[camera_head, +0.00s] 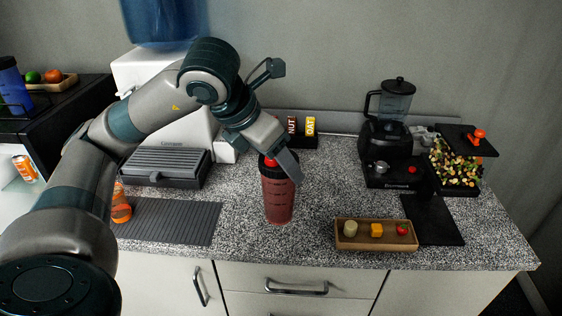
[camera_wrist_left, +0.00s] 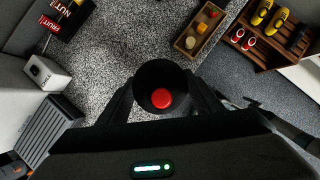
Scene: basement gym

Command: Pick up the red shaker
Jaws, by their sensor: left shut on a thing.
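The red shaker (camera_head: 278,196) stands upright at the middle of the speckled counter, with a translucent red body and a dark lid with a red cap. In the left wrist view its dark lid and red cap (camera_wrist_left: 161,98) show from above, between the two fingers. My left gripper (camera_head: 283,166) is shut on the shaker near its top. One finger hides part of its upper right side. I cannot tell if its base touches the counter. My right gripper is in neither view.
A wooden tray (camera_head: 376,243) with small food pieces lies to the right of the shaker. A ribbed dark mat (camera_head: 175,222) and an orange bottle (camera_head: 121,206) are at left. A blender (camera_head: 392,130) stands at the back right; snack boxes (camera_head: 300,128) stand behind the shaker.

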